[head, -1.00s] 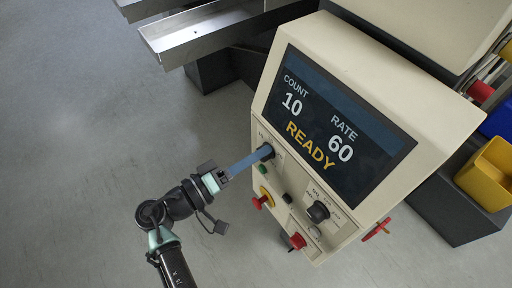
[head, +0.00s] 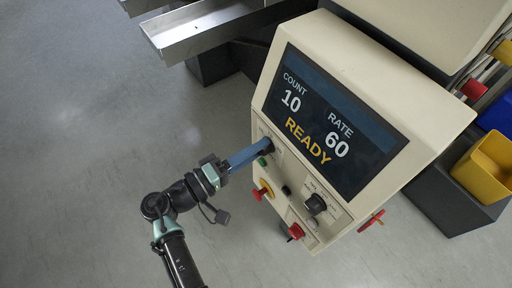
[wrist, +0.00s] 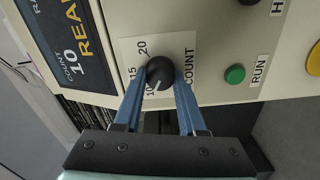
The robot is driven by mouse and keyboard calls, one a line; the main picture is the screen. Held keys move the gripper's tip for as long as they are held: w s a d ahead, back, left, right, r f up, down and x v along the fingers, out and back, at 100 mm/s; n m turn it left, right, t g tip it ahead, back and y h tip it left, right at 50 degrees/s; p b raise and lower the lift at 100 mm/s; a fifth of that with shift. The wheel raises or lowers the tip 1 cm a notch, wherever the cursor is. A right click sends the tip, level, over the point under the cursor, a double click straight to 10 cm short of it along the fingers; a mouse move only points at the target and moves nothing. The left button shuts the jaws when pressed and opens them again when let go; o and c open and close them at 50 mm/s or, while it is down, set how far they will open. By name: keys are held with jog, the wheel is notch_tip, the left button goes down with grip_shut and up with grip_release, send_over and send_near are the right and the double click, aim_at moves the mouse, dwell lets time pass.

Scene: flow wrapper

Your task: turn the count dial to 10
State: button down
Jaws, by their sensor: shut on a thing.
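The count dial (wrist: 160,72) is a black knob on a white plate marked 10, 15 and 20, with the word COUNT beside it. In the wrist view its white pointer line points toward the 10 mark. My gripper (wrist: 158,88) has its blue fingers on either side of the dial and is shut on it. In the head view my gripper (head: 262,149) reaches the upper left of the control panel, and its fingers mostly hide the dial (head: 267,145). The screen (head: 333,122) reads COUNT 10, RATE 60 and READY.
A green RUN button (wrist: 234,74) sits close to the dial. A red knob on a yellow base (head: 262,192), a black rate dial (head: 316,204) and a red knob (head: 295,231) are lower on the panel. A yellow bin (head: 484,167) stands at right. Open floor lies left.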

jog(key=shift+c, duration=2.3)
grip_release()
jog(key=shift+a, duration=0.1)
jog(key=v, duration=1.3)
